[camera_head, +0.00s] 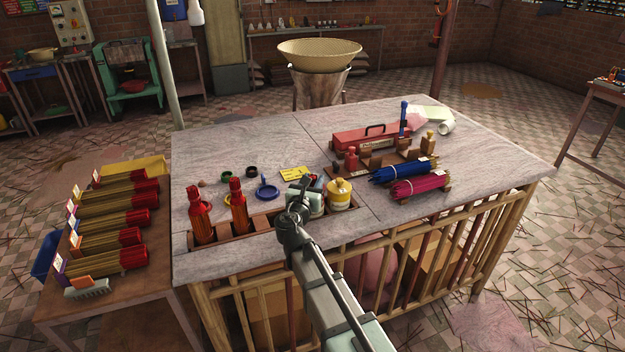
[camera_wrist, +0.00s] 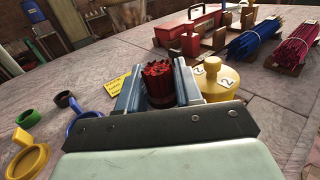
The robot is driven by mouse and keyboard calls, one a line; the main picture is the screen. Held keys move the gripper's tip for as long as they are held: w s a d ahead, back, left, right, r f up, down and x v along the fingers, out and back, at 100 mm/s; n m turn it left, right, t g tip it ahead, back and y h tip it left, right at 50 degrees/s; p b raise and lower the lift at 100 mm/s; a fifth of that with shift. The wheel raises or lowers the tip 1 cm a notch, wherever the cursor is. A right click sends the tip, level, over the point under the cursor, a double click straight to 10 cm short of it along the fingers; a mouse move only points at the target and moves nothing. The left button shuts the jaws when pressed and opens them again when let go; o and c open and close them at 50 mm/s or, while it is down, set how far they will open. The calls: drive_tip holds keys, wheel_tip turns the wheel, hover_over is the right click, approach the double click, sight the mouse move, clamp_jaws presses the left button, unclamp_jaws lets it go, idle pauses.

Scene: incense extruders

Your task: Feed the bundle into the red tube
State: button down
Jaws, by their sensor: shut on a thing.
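My gripper (camera_head: 305,195) is over the right part of the wooden rack at the table's near edge. In the wrist view its two blue-grey fingers (camera_wrist: 158,88) are shut on a dark red bundle (camera_wrist: 160,80) with a ragged, spiky top. The bundle's lower part is hidden behind the gripper's front plate. Two upright red pieces, the left one (camera_head: 201,216) and the right one (camera_head: 238,205), stand in the rack left of my gripper. They have red tops and orange-streaked bodies. I cannot tell for sure which thing is the red tube.
A yellow-lidded container (camera_head: 339,196) stands close to the right of my gripper. A blue ring with a handle (camera_head: 267,190) and a yellow card (camera_head: 296,174) lie behind. Blue sticks (camera_head: 397,170), magenta sticks (camera_head: 420,185) and a red toolbox (camera_head: 365,138) are further right. The table's back left is clear.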

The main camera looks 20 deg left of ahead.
idle(0.4)
drive_tip(key=c, duration=0.7)
unclamp_jaws()
drive_tip(key=shift+o, duration=0.2)
drive_tip(key=shift+r, duration=3.95)
